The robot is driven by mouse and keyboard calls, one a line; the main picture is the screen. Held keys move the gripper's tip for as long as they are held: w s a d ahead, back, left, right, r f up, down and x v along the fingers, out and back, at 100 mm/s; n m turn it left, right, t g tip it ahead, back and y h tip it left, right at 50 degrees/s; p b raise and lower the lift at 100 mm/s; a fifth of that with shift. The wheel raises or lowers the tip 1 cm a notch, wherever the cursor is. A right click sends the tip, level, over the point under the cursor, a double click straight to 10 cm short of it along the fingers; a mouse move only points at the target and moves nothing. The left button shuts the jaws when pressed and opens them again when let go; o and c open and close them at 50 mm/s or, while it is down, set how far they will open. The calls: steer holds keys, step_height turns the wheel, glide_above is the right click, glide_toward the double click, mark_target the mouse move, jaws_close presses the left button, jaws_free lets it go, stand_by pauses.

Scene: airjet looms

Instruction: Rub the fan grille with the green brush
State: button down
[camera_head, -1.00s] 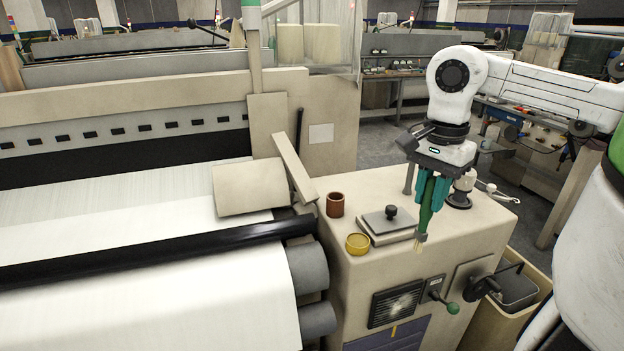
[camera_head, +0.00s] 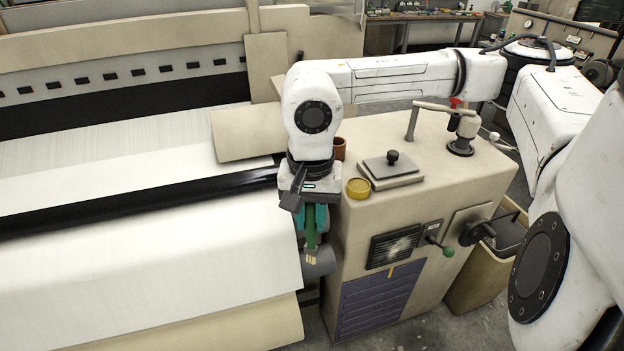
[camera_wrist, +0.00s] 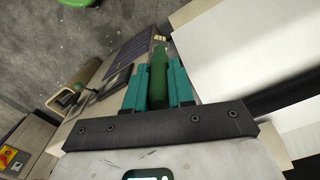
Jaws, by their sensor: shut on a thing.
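My gripper (camera_head: 313,222) is shut on the green brush (camera_head: 311,238), which points downward with its pale bristle tip lowest. It hangs in front of the left side of the beige cabinet, by the end of the white cloth. The wrist view also shows the green brush (camera_wrist: 158,78) between the teal fingers. The fan grille (camera_head: 395,246) is a dark square with a lighter middle on the cabinet's front face. It lies to the right of the brush and apart from it. A dark panel beside the brush tip in the wrist view may be the slatted purple panel.
A crank with a green knob (camera_head: 447,251) sticks out right of the grille. The cabinet top holds a yellow dish (camera_head: 358,188), a lidded plate (camera_head: 391,171) and a brown cup (camera_head: 340,149). A bin (camera_head: 484,268) stands at right. White cloth (camera_head: 150,270) fills the left.

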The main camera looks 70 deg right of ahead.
steer(key=w+a+f+n, duration=0.5)
steer(key=w+a+f, duration=0.2)
steer(key=w+a, duration=0.3)
steer(key=w+a+f+n, duration=0.6)
steer(key=w+a+f, duration=0.1)
steer(key=w+a, duration=0.3)
steer(key=shift+w+a+f, duration=0.15)
steer(key=shift+w, duration=0.45)
